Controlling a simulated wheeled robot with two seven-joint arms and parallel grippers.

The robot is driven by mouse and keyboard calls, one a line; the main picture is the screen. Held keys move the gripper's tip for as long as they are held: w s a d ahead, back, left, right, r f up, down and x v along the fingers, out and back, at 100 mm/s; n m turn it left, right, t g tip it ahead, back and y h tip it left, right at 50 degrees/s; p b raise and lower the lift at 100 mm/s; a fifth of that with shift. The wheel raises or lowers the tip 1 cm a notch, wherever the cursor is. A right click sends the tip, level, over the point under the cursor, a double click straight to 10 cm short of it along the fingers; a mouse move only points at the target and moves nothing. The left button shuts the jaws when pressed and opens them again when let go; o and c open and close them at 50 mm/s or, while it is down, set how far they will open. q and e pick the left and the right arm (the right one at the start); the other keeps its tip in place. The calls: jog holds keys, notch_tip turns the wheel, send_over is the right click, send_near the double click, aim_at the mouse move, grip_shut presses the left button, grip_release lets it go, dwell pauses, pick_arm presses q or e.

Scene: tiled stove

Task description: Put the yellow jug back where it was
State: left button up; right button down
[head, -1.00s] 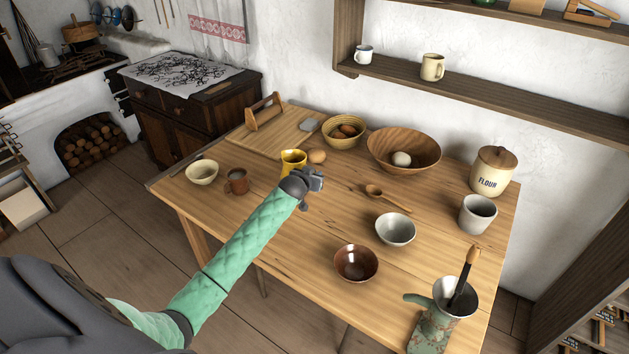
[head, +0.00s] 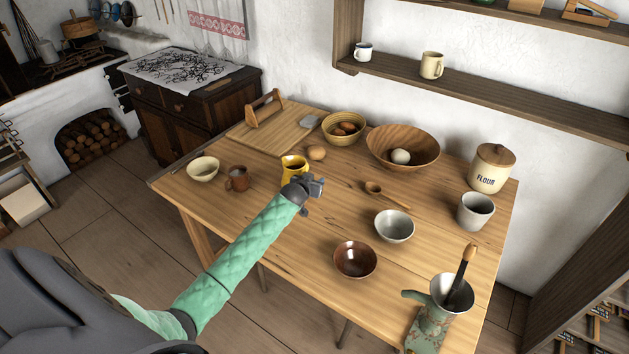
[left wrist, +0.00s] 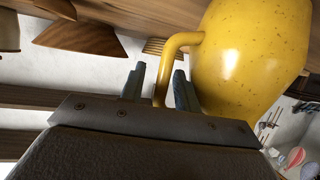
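The yellow jug (head: 293,167) stands upright on the wooden table (head: 330,215), left of its middle, close to an egg (head: 316,152). My left gripper (head: 308,187) is on the near right side of the jug. In the left wrist view the jug (left wrist: 250,55) fills the upper right. Its handle (left wrist: 180,41) runs down between the two fingers of my left gripper (left wrist: 159,88). The fingers are apart, with a narrow gap showing on each side of the handle. My right gripper is out of view.
A brown mug (head: 237,178) and a cream bowl (head: 202,168) stand left of the jug. A cutting board (head: 265,135) and an egg basket (head: 344,127) lie behind. A wooden spoon (head: 390,195) and a brown bowl (head: 355,259) are to the right. The table left-front is clear.

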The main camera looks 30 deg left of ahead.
pick_arm(q)
jog(key=shift+r, duration=0.2)
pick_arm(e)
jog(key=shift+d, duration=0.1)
